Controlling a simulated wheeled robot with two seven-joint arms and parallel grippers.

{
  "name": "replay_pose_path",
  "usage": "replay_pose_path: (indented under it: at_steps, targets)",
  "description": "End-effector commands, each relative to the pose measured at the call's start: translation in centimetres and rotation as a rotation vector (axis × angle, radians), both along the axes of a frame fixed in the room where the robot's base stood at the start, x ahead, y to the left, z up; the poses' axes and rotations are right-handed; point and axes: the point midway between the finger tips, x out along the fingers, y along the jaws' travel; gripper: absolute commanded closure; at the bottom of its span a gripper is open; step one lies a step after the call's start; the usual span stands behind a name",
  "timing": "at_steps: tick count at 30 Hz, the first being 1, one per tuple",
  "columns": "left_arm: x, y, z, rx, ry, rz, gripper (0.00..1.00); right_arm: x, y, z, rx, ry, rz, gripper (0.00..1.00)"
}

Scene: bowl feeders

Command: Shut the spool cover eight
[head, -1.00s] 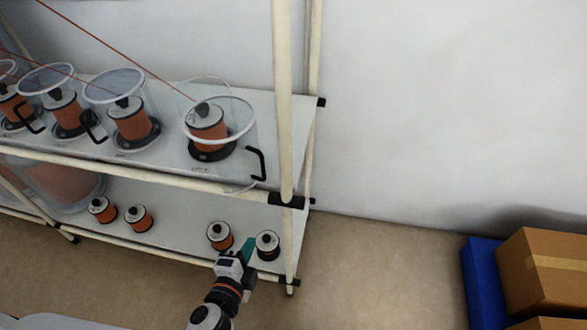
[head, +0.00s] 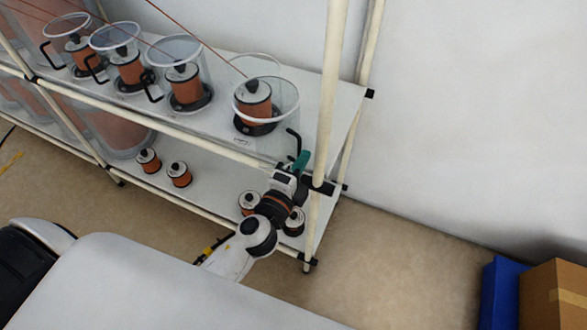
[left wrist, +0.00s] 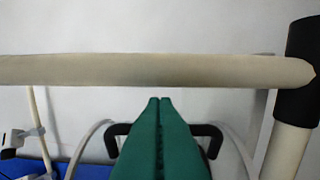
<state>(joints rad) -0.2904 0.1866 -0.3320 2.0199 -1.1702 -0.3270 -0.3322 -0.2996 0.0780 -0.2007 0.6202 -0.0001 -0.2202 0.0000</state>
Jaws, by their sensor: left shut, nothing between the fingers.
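The rightmost clear spool cover (head: 287,104) is on the upper shelf around an orange spool (head: 255,101). I take it as cover eight, but its label is too small to read. Its black handle (head: 295,142) points to the shelf's front edge, and a pale hoop shows behind the cover. The handle also shows in the left wrist view (left wrist: 208,132), partly hidden behind my fingers. My left gripper (head: 302,160) has green fingertips, shut and empty (left wrist: 160,101), just below the handle; I cannot tell if they touch. My right gripper is not in view.
A cream shelf rail crosses the left wrist view (left wrist: 150,70). An upright post (head: 330,90) stands right of the cover. More clear covers (head: 175,50) stand to the left. Small spools (head: 179,174) sit on the lower shelf. Boxes (head: 550,295) stand at lower right.

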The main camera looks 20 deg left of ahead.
Motion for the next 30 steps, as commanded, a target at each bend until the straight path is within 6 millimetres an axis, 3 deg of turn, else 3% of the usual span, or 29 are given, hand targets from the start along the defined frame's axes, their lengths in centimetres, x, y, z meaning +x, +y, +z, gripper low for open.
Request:
replay_pose_path:
  at_steps: [13,30]
  targets:
    - [0.8,0.0,-0.1,0.000,0.001,0.000,1.00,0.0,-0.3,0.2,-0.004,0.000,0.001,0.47]
    - [-0.2,1.4,-0.1,0.002,0.001,-0.087,1.00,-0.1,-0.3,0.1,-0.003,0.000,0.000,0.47]
